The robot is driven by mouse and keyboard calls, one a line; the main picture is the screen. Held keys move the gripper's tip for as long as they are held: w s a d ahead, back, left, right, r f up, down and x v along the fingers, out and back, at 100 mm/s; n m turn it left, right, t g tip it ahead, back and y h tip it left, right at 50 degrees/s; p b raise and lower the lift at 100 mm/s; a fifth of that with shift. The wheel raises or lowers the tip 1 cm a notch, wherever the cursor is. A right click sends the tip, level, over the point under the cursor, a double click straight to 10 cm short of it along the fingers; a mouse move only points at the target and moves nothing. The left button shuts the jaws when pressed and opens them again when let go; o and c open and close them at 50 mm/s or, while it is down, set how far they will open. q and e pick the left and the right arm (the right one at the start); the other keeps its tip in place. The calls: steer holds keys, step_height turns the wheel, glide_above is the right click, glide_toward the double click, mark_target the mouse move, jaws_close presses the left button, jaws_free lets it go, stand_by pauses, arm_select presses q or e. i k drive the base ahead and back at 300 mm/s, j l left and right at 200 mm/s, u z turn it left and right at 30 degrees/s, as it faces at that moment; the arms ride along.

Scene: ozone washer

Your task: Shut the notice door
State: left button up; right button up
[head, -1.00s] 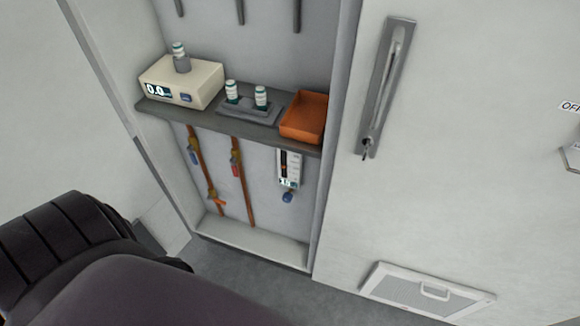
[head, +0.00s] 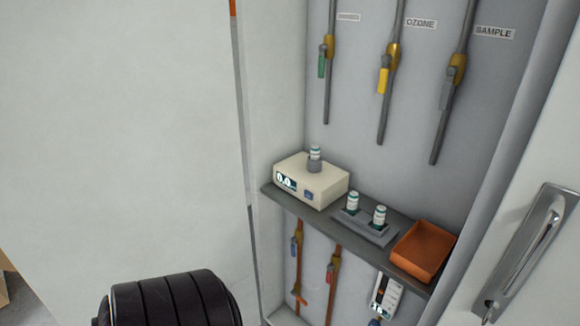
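A recessed cabinet (head: 345,100) stands open in the head view. A large plain pale panel (head: 120,130) fills the left, with a grey edge strip at the cabinet opening. A white panel with a metal handle (head: 528,250) stands at the right, and a key sits at the handle's lower end. No notice shows on either panel, so I cannot tell which is the notice door. A black ribbed part of my arm (head: 170,300) is at the bottom. Neither gripper is in view.
A shelf (head: 268,192) holds a cream meter (head: 318,190), a grey holder with two vials (head: 368,227) and an orange tray (head: 424,250). Valved pipes with green, yellow and grey levers hang above, and more pipes are below. A brown object (head: 4,290) is at far lower left.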

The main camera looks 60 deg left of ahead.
mark_target(121, 160)
steer(key=k+j, duration=0.3)
steer(key=k, duration=0.15)
steer(key=k+j+z, duration=0.1)
steer(key=k+j, duration=0.5)
steer(key=k, duration=0.3)
steer(key=k+j+z, duration=0.1)
steer(key=k+j, duration=0.3)
steer(key=j, duration=0.2)
steer(key=k+j+z, duration=0.1)
steer(key=k+j, duration=0.3)
steer(key=j, duration=0.2)
steer(key=k+j+z, duration=0.1)
steer(key=k+j, duration=0.35)
steer(key=i+j, duration=0.1)
steer(key=j, duration=0.5)
steer(key=i+j+z, duration=0.1)
steer(key=j, duration=1.05)
steer(key=k+j+z, duration=0.1)
steer(key=j, duration=0.65)
steer(key=k+z, duration=0.05)
